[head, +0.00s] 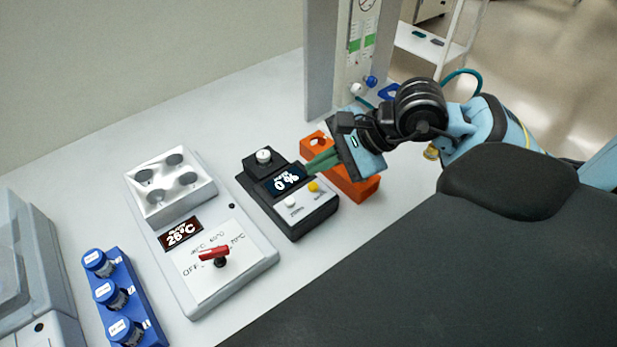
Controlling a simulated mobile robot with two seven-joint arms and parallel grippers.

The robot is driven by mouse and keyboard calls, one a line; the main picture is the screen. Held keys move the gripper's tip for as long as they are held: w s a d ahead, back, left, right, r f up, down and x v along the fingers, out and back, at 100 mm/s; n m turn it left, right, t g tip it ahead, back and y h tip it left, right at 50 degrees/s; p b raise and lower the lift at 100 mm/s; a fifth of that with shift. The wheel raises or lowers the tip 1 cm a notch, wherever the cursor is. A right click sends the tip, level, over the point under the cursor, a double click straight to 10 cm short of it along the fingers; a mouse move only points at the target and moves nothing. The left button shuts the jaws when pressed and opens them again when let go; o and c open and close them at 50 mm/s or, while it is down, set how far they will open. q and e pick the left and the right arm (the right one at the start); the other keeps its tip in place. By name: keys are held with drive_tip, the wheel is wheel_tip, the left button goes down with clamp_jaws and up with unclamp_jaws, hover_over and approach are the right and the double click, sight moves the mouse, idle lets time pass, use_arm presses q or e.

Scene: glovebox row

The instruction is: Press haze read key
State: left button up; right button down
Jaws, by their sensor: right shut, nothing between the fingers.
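The haze meter (290,217) is a small black box on the white bench, with a display (285,181) reading 0 %. On its light front panel are a white key (291,202) and a yellow key (313,187); their labels are too small to read surely. A white-capped round part (264,156) sits on its back block. My right gripper (309,167) comes in from the right with its green fingers shut and empty. The fingertips are by the display's right end, behind the yellow key and apart from it. Their height above the meter is hard to tell. My left gripper is out of view.
An orange holder (361,187) stands right of the meter, under my right gripper. A grey post (320,60) stands behind.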

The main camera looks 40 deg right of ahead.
sight(313, 187)
drive_tip(key=shift+f+b, duration=0.3)
drive_tip(key=shift+f, duration=0.55)
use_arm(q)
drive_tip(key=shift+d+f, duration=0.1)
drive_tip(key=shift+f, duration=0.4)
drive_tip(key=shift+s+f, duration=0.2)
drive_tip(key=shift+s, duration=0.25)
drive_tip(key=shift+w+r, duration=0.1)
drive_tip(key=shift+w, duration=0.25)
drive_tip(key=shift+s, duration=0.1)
use_arm(e)
drive_tip(key=shift+f, duration=0.2)
drive_tip(key=shift+f+b, duration=0.3)
drive_tip(key=shift+b, duration=0.2)
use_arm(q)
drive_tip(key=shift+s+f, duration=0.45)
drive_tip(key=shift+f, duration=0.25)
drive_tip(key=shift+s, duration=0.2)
